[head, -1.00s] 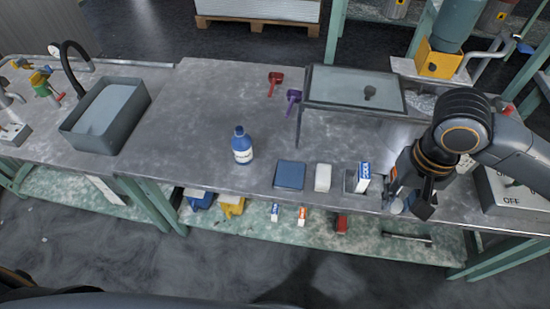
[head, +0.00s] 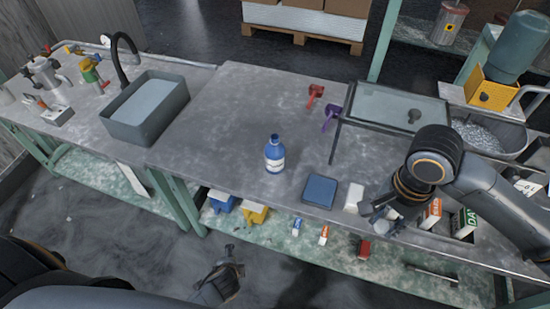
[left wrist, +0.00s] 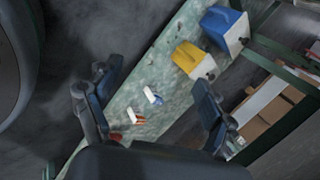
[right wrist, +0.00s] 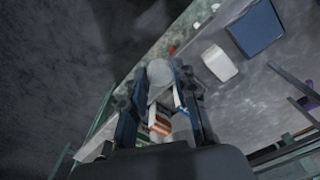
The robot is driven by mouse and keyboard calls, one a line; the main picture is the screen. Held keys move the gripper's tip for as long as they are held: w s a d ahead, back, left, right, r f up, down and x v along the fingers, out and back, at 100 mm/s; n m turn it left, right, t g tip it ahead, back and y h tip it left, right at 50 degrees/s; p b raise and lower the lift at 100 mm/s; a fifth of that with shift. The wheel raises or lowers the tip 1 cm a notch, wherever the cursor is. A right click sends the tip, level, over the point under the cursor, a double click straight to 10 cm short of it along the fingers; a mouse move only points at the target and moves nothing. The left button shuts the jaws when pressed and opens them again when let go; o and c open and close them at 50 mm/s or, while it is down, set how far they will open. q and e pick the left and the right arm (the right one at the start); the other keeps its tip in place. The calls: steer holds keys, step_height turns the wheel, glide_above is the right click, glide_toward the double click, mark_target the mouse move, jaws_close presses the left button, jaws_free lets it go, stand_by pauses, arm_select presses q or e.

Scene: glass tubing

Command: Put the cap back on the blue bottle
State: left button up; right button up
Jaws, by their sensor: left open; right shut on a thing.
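The blue bottle (head: 275,157), with a white label, stands upright on the grey workbench (head: 225,130). I cannot make out its mouth clearly. My right gripper (head: 382,212) is over the bench's front edge, right of the bottle and well apart from it. In the right wrist view its fingers (right wrist: 158,88) are shut on a pale, rounded thing (right wrist: 160,72), which may be the cap; the fingers partly hide it. My left gripper (head: 228,270) is low in front of the bench, open and empty. Its spread fingers show in the left wrist view (left wrist: 155,100).
A blue block (head: 320,190) and a white block (head: 353,198) lie between the bottle and my right gripper. Behind are red (head: 315,95) and purple (head: 331,116) scoops and a glass-topped stand (head: 395,103). A grey basin (head: 120,132) stands left. Bench around the bottle is clear.

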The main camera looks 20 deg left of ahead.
arm_select(q)
steer(key=w+d+r+m+t+y, duration=0.1)
steer(key=w+r+m, duration=0.3)
steer(key=r, duration=0.4)
steer(key=w+r+m+t, duration=0.4)
steer(key=r, duration=0.4)
steer(key=w+d+r+m+t+y+b, duration=0.1)
steer(key=w+r+m+t, duration=0.2)
steer(key=r, duration=0.5)
steer(key=shift+w+d+r+m+y, duration=0.3)
steer(key=shift+w+r+m, duration=0.1)
steer(key=shift+w+m, duration=0.15)
steer(key=m+t+h, duration=0.3)
steer(key=m+t, duration=0.1)
steer(key=m, duration=0.6)
glide_toward(274, 160)
steer(key=shift+w, duration=0.45)
arm_select(e)
steer(key=a+f+m, duration=0.4)
steer(key=a+m, duration=0.1)
steer(key=a, duration=0.1)
steer(key=shift+w+a+f, duration=0.15)
steer(key=shift+w+f, duration=0.05)
steer(key=shift+f, duration=0.15)
